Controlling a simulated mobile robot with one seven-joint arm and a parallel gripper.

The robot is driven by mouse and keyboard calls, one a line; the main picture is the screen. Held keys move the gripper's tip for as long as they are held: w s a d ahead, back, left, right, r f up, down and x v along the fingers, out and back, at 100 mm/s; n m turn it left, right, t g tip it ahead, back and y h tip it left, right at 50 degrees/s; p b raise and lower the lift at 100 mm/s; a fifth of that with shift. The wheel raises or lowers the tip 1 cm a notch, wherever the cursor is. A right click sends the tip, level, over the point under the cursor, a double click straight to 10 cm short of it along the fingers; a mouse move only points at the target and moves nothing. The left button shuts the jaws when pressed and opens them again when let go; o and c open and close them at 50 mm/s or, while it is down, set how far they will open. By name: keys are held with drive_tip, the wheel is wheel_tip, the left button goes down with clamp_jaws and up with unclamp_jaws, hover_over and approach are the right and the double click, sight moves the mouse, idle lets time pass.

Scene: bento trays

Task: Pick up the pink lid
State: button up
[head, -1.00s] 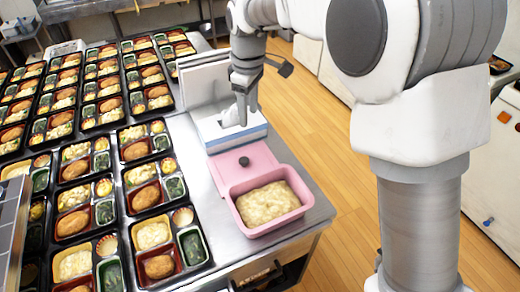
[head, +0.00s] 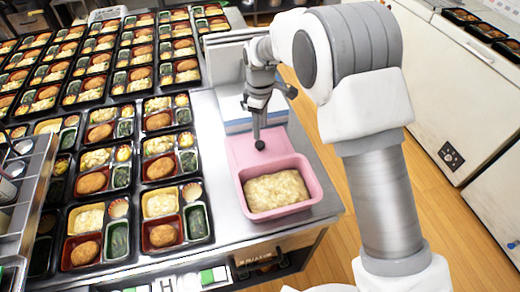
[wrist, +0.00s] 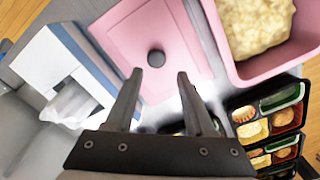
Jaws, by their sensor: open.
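The pink lid (head: 238,152) lies flat on the steel counter, touching or close behind the pink container. Its dark round knob (head: 260,145) shows in the head view at my gripper's tip. In the wrist view the lid (wrist: 140,28) and knob (wrist: 156,58) lie just ahead of the fingers. My gripper (head: 259,138) points down over the lid. In the wrist view my gripper (wrist: 160,75) is open and empty, with the knob roughly centred beyond the gap. The remaining height above the knob is hard to tell.
The pink container (head: 316,186) holds pale food (head: 276,190). A white and blue box (wrist: 62,70) with a tissue-like sheet stands behind the lid. Many bento trays (head: 164,205) fill the counter to the left. A narrow bare steel strip (head: 222,232) runs between trays and container.

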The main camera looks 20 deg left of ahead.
sight(260, 143)
wheel_tip(260, 143, down, 3)
drive_tip(key=shift+f, duration=0.2)
drive_tip(key=shift+w+a+f+p, duration=0.15)
drive_tip(key=shift+f+p, duration=0.05)
drive_tip(key=shift+f, duration=1.15)
drive_tip(key=shift+w+a+f+p, duration=0.1)
drive_tip(key=shift+w+f+p, duration=0.1)
drive_tip(key=shift+f, duration=1.1)
clamp_jaws()
